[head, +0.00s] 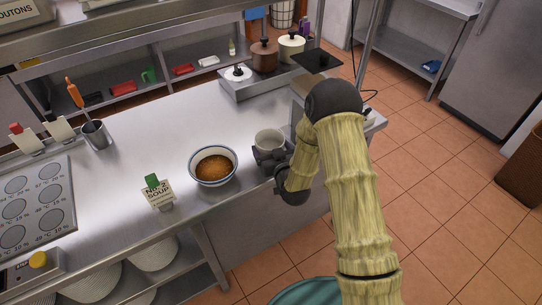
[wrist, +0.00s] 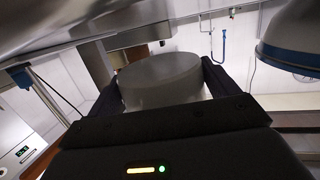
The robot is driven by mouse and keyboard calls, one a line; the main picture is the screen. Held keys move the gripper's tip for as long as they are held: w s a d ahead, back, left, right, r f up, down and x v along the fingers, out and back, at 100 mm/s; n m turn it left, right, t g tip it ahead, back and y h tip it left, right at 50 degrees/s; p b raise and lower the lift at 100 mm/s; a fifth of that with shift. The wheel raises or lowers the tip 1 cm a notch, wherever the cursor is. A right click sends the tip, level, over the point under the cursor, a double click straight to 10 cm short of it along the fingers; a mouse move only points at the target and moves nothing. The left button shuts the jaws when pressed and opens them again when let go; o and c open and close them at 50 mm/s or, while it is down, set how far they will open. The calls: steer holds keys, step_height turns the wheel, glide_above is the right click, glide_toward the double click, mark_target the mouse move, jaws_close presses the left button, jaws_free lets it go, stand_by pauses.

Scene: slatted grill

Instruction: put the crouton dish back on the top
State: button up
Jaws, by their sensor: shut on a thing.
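The crouton dish, a small pale round dish (head: 270,138), is between the fingers of my gripper (head: 271,156) in the head view, just right of the soup bowl. In the wrist view the dish (wrist: 162,82) fills the space between the two dark fingers of my gripper (wrist: 165,90), which is shut on it. I cannot tell whether its base touches the counter. The top shelf (head: 110,22) runs along the upper left, with a label ending in "OUTONS" (head: 70,8) at its edge. Most of that shelf's surface is out of view.
A blue-rimmed soup bowl (head: 213,165) stands close left of the dish, with a soup sign (head: 158,191) in front. A utensil pot (head: 97,135) stands further left. Lidded pots (head: 265,55) stand on a raised ledge behind. The mid-counter (head: 185,125) is clear.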

steer(key=shift+f, duration=0.1)
steer(key=shift+f+p, duration=0.4)
steer(key=shift+f, duration=1.65)
steer(key=shift+f, duration=0.25)
steer(key=o, duration=1)
steer(key=shift+c, duration=0.2)
steer(key=shift+r, duration=0.1)
